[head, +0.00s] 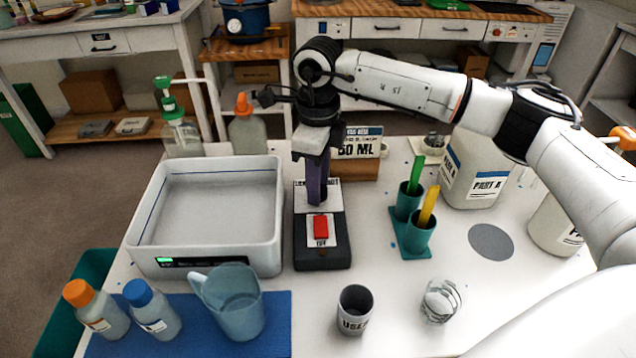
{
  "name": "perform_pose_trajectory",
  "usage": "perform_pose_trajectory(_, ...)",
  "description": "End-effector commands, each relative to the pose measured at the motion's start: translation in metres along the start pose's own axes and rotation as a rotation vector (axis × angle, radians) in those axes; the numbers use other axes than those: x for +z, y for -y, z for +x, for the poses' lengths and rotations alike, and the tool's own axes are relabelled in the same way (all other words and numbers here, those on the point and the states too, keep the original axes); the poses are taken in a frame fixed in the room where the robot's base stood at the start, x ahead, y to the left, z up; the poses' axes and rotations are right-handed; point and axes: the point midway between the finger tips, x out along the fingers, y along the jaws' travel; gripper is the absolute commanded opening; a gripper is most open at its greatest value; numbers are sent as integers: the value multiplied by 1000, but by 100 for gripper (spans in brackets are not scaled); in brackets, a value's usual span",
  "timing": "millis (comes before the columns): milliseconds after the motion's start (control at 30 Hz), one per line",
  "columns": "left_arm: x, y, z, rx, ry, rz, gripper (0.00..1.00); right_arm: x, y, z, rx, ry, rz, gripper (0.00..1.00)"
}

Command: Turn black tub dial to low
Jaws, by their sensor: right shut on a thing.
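A low black unit (323,258) stands mid-table, with a red switch (320,229) on a white plate near its front. A white label strip, partly covered, lies at its far end. My right gripper (317,196) points straight down onto that far end, its dark purple fingers shut. What they hold, apparently the dial, is hidden behind them, so its setting cannot be read. The black unit stands beside a grey tub (275,228) with a dark front panel and small green light. My left gripper is not in view.
A blue mat (270,335) in front holds a jug (236,302) and two capped bottles. A grey cup (355,310) and a glass (440,300) stand front right. Teal holders (417,240) and a PART A jug (478,170) stand to the right. A 50 ML sign is behind my gripper.

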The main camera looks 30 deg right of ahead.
Motion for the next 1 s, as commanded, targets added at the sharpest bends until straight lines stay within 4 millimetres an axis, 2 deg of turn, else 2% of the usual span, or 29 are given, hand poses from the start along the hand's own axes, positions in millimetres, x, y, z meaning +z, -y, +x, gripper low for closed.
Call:
perform_pose_trajectory(667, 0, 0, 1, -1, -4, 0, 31, 0, 0, -1, -1, 1, -57, 8)
perform_pose_trajectory(700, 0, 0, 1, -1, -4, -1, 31, 0, 0, -1, -1, 2, -57, 38)
perform_pose_trajectory(767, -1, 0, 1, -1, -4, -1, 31, 0, 0, -1, -1, 2, -57, 48)
perform_pose_trajectory(1000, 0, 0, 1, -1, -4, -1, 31, 0, 0, 0, 0, 1, -57, 49)
